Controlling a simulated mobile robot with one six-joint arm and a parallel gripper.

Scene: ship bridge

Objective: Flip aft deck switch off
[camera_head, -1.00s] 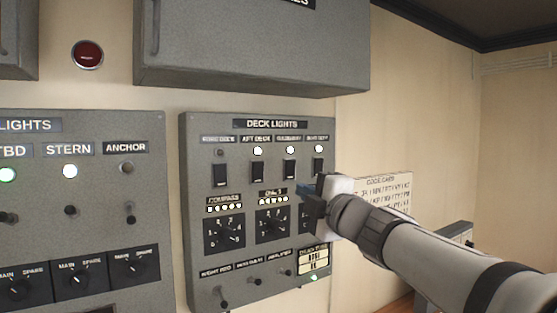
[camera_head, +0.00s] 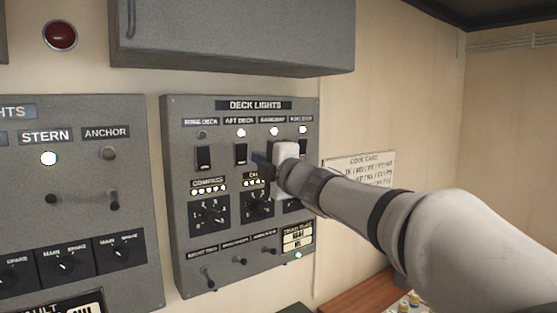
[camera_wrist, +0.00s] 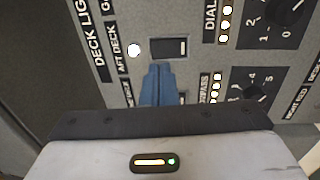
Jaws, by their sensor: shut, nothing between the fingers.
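The deck lights panel (camera_head: 180,240) is a grey box on the wall with a row of dark rocker switches. The aft deck switch (camera_head: 241,154) is second from left, and the lamp (camera_head: 241,132) above it is lit white. In the wrist view, turned sideways, the aft deck switch (camera_wrist: 168,48) and its lit lamp (camera_wrist: 134,50) show clear of my fingers. My gripper (camera_head: 260,163) is shut and empty, just right of and slightly below the switch in the head view. Its blue fingertips (camera_wrist: 157,70) appear just below the switch in the wrist view; contact cannot be told.
The fore deck switch (camera_head: 204,157) is to the left, its lamp dark. My gripper hides parts of the right-hand switches and dials. Compass dial (camera_head: 209,216) and toggles sit below. A grey cabinet (camera_head: 235,35) overhangs the panel. Another lights panel (camera_head: 85,210) is at left.

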